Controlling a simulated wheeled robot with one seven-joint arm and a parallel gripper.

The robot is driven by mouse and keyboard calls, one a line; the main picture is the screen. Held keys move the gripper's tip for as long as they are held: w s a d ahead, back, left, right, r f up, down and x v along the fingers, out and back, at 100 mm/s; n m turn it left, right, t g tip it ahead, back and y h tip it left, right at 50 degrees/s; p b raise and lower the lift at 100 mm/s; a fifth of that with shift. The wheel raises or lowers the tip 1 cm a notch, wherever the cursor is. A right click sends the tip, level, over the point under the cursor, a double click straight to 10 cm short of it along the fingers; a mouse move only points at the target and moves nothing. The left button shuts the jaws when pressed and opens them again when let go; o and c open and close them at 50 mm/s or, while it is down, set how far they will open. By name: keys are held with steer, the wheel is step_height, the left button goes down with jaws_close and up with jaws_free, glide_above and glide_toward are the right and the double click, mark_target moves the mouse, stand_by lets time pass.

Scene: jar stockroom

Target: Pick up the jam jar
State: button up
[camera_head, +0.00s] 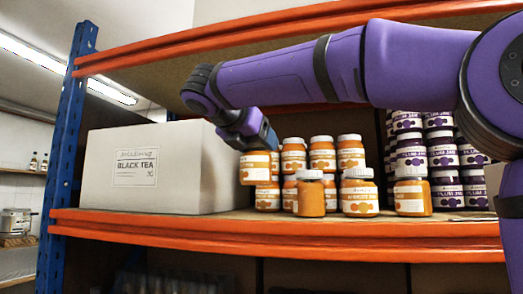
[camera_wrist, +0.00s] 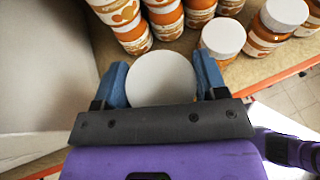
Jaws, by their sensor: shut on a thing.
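My gripper (camera_head: 262,138) is shut on an orange apricot jam jar (camera_head: 255,168) with a pale label. In the wrist view its white lid (camera_wrist: 162,78) sits between the two blue fingers. In the head view the held jar appears raised above the shelf, beside the box, its top hidden by my gripper. More orange jars stand close by to the right, such as a front one (camera_head: 310,196) and another (camera_head: 359,195). In the wrist view neighbouring jars (camera_wrist: 222,38) stand just beyond and beside the fingers.
A large white box labelled black tea (camera_head: 190,185) stands left of the held jar. Dark plum jam jars (camera_head: 411,160) are stacked at the right. The shelf's orange front beam (camera_head: 270,227) runs below, and another orange beam (camera_head: 150,52) lies above my arm.

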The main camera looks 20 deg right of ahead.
steer(key=s+a, duration=0.8)
steer(key=s, duration=0.4)
steer(key=shift+a, duration=0.4)
